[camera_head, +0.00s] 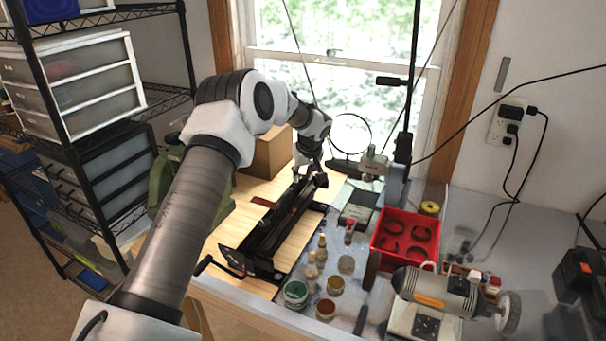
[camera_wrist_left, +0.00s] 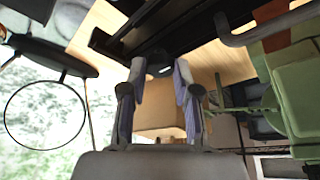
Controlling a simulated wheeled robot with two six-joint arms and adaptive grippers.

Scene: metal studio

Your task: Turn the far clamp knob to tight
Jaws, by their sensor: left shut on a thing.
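A long black clamp fixture (camera_head: 270,236) lies on the wooden board, running from the front left to the far end. My left gripper (camera_head: 309,168) reaches down to its far end from above. In the left wrist view, the two fingers of my left gripper (camera_wrist_left: 160,72) are on either side of the dark far clamp knob (camera_wrist_left: 160,60) and shut on it. Much of the knob is hidden by the fingers, and its turn angle cannot be read. In the head view the gripper hides the knob. My right gripper is in neither view.
A red bin (camera_head: 402,254) with dark rings stands right of the clamp. Small jars (camera_head: 295,293) and bottles stand at its front right, near a bench grinder (camera_head: 436,290). A cardboard box (camera_head: 272,152) is behind my left arm. A magnifier ring (camera_head: 351,134) stands by the window.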

